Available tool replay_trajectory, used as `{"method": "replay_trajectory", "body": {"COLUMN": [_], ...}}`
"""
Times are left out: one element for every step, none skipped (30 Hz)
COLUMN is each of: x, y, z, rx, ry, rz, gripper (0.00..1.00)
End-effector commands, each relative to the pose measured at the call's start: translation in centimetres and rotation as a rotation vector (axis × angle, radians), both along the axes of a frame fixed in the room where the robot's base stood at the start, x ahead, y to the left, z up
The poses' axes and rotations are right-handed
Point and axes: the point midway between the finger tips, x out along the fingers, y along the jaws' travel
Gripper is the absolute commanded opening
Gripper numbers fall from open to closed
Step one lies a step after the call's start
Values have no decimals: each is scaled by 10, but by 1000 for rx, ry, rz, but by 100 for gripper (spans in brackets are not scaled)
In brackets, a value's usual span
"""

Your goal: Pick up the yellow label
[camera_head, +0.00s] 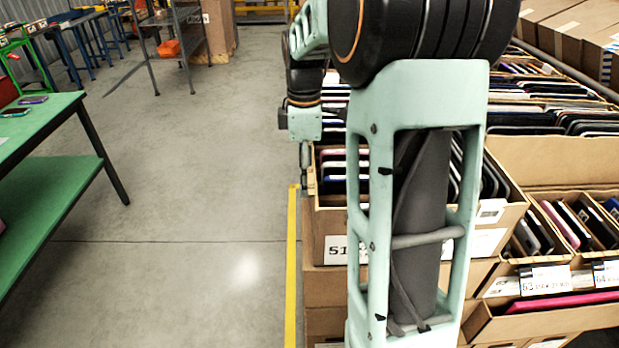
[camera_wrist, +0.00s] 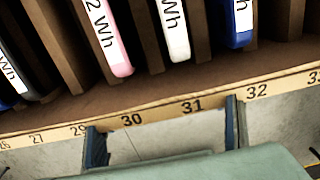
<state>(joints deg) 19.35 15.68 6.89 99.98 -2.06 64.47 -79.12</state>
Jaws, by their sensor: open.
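I cannot make out a separate yellow label in either view. In the wrist view a pale yellow-tan strip (camera_wrist: 160,113) printed with numbers such as 30, 31 and 32 runs along the front edge of a carton. My gripper (camera_wrist: 164,135) is open and empty, its two dark blue finger pads apart below the strip, near 30 and 31. I cannot tell whether they touch it. In the head view my gripper (camera_head: 305,165) hangs at the left side of a carton (camera_head: 322,222) marked 51. My arm hides much of that carton.
Behind the strip, pink (camera_wrist: 108,40), white (camera_wrist: 174,30) and blue (camera_wrist: 237,22) devices stand between cardboard dividers. More filled cartons (camera_head: 555,160) crowd the right. A green table (camera_head: 45,125) stands at the left. The grey floor (camera_head: 200,160) between is clear, with a yellow floor line (camera_head: 291,270).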

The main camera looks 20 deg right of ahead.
Motion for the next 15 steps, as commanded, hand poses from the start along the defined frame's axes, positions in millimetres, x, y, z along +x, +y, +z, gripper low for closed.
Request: {"method": "replay_trajectory", "body": {"x": [0,0,0,0,0,0,0,0,0,0,0,0,0,0,0], "y": [0,0,0,0,0,0,0,0,0,0,0,0,0,0,0], "z": [0,0,0,0,0,0,0,0,1,1,1,1,1,1,1], "rx": [0,0,0,0,0,0,0,0,0,0,0,0,0,0,0], "ry": [0,0,0,0,0,0,0,0,0,0,0,0,0,0,0], "rz": [0,0,0,0,0,0,0,0,0,0,0,0,0,0,0], "gripper": [64,64,60,57,54,49,46,43,38,36,35,35,35,35,35]}}
